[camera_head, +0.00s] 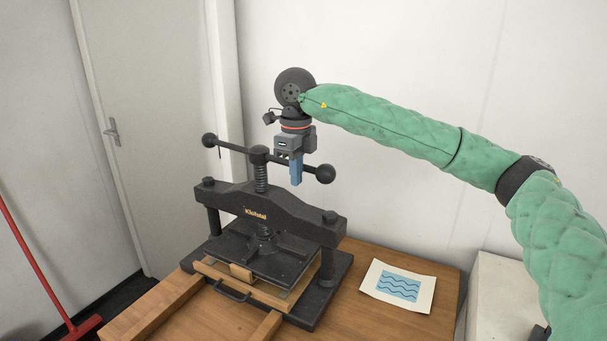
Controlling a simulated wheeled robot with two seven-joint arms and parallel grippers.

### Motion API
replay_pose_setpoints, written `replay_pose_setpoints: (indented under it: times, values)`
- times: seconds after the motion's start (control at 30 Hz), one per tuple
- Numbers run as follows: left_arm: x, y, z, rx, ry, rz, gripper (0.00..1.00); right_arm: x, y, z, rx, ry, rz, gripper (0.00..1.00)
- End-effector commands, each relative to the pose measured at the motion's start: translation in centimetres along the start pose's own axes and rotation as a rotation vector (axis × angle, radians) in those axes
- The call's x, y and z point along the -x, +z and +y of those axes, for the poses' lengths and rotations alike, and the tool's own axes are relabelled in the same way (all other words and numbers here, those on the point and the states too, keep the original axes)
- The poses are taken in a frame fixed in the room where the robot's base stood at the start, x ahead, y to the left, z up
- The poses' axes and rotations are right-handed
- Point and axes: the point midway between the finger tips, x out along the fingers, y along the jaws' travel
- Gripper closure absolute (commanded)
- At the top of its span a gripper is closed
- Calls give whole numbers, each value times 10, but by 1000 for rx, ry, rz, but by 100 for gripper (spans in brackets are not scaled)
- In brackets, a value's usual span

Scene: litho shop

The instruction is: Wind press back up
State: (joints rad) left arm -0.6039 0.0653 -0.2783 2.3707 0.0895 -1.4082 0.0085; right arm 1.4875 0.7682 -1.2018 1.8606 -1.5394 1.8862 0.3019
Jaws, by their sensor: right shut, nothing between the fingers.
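The black press (270,222) stands on the wooden table, with a threaded screw (261,178) rising through its crossbeam. A horizontal handle bar (234,147) with a round knob at each end tops the screw. The pressing plate (262,258) hangs below the beam, over a wooden tray (268,292) with a black handle; whether they touch is unclear. My right gripper (296,180) points down with its blue fingers shut and empty. It is in front of the bar's right part, close to the right knob (325,174); I cannot tell whether they touch. My left gripper is not in view.
A print with blue waves (398,286) lies on the table (350,310) right of the press. A pale block (500,295) stands at the right. A door (140,110) is behind left, and a red broom (40,265) leans at far left.

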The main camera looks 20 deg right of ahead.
Motion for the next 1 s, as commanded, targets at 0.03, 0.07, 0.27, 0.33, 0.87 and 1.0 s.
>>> replay_pose_setpoints:
  times: [0.03, 0.07, 0.27, 0.33, 0.87, 1.0]
  values:
    - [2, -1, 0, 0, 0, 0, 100, 1, 0, 1, 1, 0, 0, 100]
    - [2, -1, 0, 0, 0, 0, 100, 1, 0, 1, 1, 0, 0, 100]
    - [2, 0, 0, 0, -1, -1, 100, 1, 0, 1, 1, 0, 0, 100]
    - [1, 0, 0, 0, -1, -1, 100, 1, 1, 2, 1, 0, 0, 100]
    - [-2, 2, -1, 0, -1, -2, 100, 1, 9, 28, 2, 0, 0, 100]
    - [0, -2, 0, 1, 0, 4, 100, 5, 9, 28, 1, 0, 0, 100]
